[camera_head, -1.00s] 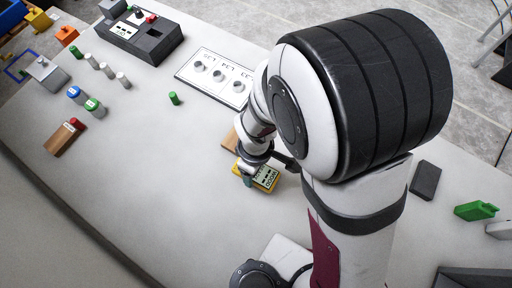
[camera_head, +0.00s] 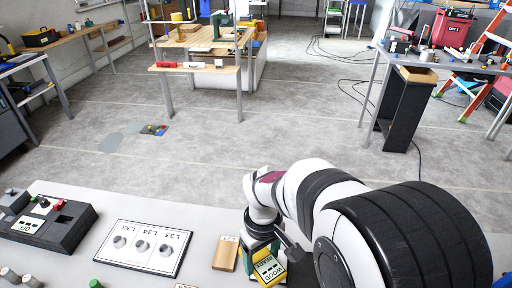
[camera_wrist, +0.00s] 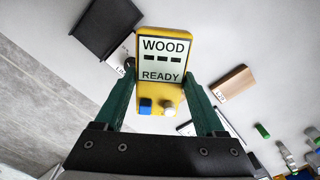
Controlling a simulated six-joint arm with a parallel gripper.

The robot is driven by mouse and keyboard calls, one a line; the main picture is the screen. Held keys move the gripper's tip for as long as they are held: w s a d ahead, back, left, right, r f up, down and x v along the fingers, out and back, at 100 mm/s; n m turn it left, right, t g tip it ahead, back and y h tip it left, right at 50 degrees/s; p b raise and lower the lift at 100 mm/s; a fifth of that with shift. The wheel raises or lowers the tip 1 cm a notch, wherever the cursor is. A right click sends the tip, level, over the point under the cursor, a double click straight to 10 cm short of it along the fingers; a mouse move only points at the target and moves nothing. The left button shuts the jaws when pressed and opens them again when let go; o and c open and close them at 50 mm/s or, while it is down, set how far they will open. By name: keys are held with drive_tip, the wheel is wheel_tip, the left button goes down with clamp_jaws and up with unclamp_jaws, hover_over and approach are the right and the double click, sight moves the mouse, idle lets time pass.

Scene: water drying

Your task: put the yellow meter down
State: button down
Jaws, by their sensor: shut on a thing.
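The yellow meter (camera_wrist: 162,98) sits between the two green fingers of my gripper (camera_wrist: 164,104) in the wrist view. Its screen reads WOOD, dashes and READY, with a blue and a white button below. In the head view the meter (camera_head: 268,270) hangs from my gripper (camera_head: 262,246), to the right of a wooden block (camera_head: 226,254). The wooden block also shows in the wrist view (camera_wrist: 232,82), apart from the right finger. The gap between meter and table cannot be judged.
A dark block (camera_wrist: 106,28) lies near the meter's upper left in the wrist view. The table's far edge lies just beyond my gripper.

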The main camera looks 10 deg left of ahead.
drive_tip(key=w+m, duration=0.8)
hover_over(227, 249)
drive_tip(key=shift+m, duration=0.3)
wheel_tip(227, 249, down, 6)
drive_tip(key=shift+f, duration=2.15)
